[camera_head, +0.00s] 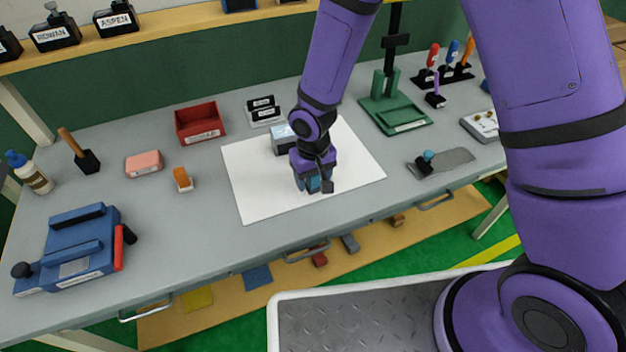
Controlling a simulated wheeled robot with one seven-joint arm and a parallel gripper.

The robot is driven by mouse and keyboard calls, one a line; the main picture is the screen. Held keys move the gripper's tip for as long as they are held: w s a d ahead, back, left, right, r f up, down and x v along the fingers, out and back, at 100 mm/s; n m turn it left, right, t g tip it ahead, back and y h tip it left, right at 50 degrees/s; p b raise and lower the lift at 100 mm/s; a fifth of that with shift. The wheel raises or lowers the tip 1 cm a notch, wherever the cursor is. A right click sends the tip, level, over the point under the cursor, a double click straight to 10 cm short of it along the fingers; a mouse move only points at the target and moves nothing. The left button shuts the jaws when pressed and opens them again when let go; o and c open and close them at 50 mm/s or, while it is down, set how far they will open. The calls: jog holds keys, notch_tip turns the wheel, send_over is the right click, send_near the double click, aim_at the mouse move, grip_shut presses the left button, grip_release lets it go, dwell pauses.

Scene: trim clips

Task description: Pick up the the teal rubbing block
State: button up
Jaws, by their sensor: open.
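A small teal-blue block (313,184), which looks like the rubbing block, stands on the white sheet (252,185) near its front middle. My gripper (316,187) points down right over it, with the jaws open and a dark finger on the right side. The gripper hides much of the block. I cannot tell whether the fingers touch it.
A grey box with a pale blue top (283,140) stands just behind my gripper. A grey plate with a dark teal knob (446,162) lies to the right. A green fixture (397,112) stands behind. A red bin (199,122) and blue vise-like fixture (75,245) are left.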

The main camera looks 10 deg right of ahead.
jog(key=shift+f, duration=0.35)
jog(key=c, duration=1)
